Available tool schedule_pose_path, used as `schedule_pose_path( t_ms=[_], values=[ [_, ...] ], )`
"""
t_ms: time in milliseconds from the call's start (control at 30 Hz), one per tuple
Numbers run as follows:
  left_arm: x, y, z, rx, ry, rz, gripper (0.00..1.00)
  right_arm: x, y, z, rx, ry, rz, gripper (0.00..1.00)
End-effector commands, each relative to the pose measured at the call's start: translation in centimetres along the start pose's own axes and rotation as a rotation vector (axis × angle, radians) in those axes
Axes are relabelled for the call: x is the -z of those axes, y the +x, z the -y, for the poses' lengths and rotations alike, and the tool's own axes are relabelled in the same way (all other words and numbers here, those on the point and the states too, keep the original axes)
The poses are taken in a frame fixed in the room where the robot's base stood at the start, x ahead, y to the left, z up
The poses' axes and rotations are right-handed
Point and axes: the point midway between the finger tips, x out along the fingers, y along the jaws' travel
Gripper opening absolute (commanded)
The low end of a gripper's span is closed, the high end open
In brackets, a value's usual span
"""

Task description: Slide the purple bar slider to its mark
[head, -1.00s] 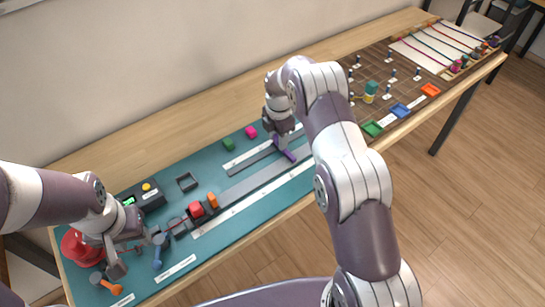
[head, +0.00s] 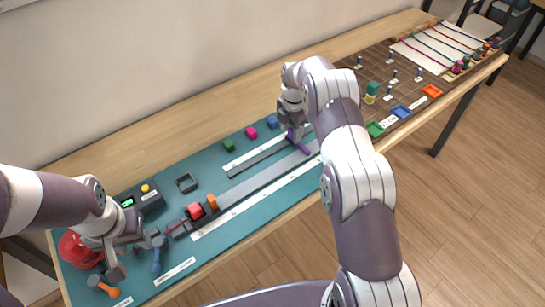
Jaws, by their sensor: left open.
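The purple bar slider (head: 301,146) sits across the grey rails (head: 270,176) on the teal mat, toward their right end. My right gripper (head: 293,133) is directly over the purple slider, at its upper end. Its fingertips are too small and hidden to tell whether they are shut on it. The mark for the slider cannot be made out; my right arm covers the right end of the rails. My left gripper (head: 128,255) is open at the left end of the mat, near the red object (head: 78,250).
A red block (head: 194,211) and an orange piece (head: 212,202) are at the rails' left end. Green (head: 229,145), pink (head: 251,132) and blue (head: 272,122) cubes lie behind the rails. A black box (head: 143,196) and hammer-like tools (head: 158,254) are at left.

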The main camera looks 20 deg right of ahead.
Motion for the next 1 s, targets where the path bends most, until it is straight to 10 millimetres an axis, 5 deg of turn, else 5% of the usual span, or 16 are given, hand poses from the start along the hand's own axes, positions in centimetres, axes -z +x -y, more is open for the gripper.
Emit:
schedule_pose_path(
  t_ms=[33, 233, 700, 1000],
  values=[
    [0.0, 0.3, 0.0, 0.000, 0.000, 0.000, 0.43, 0.5, 1.8, 0.9, 0.030, 0.000, -0.016, 0.51],
    [0.0, 0.0, 0.0, 0.000, 0.000, 0.000, 0.43, 0.5, 1.4, 0.9, 0.030, 0.000, -0.016, 0.51],
    [0.5, -4.6, 0.0, 0.000, 0.000, 0.000, 0.43, 0.3, -5.5, 0.6, 0.024, 0.000, -0.012, 0.51],
    [0.6, -4.7, 0.0, 0.000, 0.000, 0.000, 0.43, 0.2, -6.0, 0.5, 0.021, 0.000, -0.010, 0.51]
  ],
)
